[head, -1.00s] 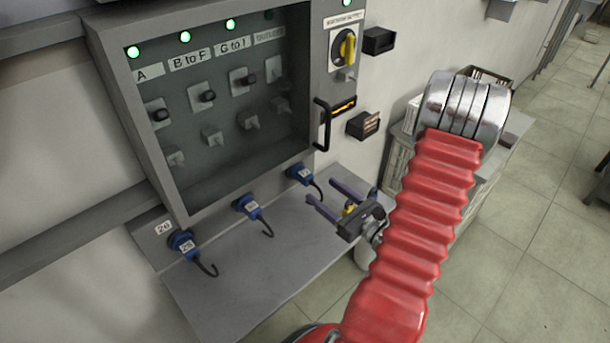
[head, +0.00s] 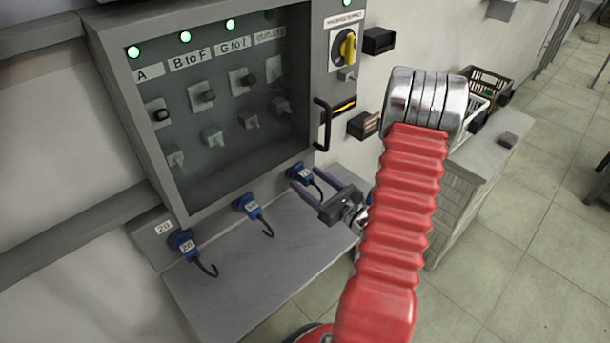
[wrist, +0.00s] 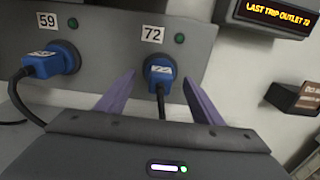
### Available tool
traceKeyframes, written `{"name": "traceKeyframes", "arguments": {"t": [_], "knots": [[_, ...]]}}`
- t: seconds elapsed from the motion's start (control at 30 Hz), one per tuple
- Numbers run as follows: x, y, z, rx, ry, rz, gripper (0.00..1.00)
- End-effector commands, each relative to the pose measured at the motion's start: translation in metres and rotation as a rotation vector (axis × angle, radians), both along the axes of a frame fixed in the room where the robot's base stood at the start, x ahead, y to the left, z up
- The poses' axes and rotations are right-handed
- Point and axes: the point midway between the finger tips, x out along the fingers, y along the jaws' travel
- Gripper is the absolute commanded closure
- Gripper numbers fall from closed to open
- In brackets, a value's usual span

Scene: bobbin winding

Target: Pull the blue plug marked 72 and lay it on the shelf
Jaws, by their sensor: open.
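The blue plug marked 72 (wrist: 160,73) sits in its outlet under the 72 label, with its black cable hanging down. It also shows in the head view (head: 302,174) at the right end of the row of plugs. My gripper (wrist: 158,95) is open, with one purple finger on each side of this plug and a gap to each. In the head view my gripper (head: 315,182) reaches toward the plug from the right. The grey shelf (head: 240,290) lies below the row of plugs, its visible top bare apart from the cables hanging over it.
A plug under label 59 (wrist: 48,60) is left of the 72 plug; another blue plug (head: 183,243) is further left. A cabinet (head: 120,110) with a handle (head: 322,125) hangs above. A display (wrist: 280,12) reads "LAST TRIP OUTLET 72". A black box (wrist: 292,97) juts from the wall at right.

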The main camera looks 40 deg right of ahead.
Motion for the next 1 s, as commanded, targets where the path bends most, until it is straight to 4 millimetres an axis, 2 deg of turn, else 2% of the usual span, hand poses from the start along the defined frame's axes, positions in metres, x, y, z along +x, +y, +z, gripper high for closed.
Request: {"name": "traceKeyframes", "arguments": {"t": [0.1, 0.3, 1.0], "knots": [[0.012, 0.001, 0.000, -0.001, -0.001, 0.002, 0.39], [0.022, 0.001, 0.000, 0.001, 0.000, 0.000, 0.39], [0.023, 0.000, 0.000, 0.000, 0.000, -0.001, 0.39]]}}
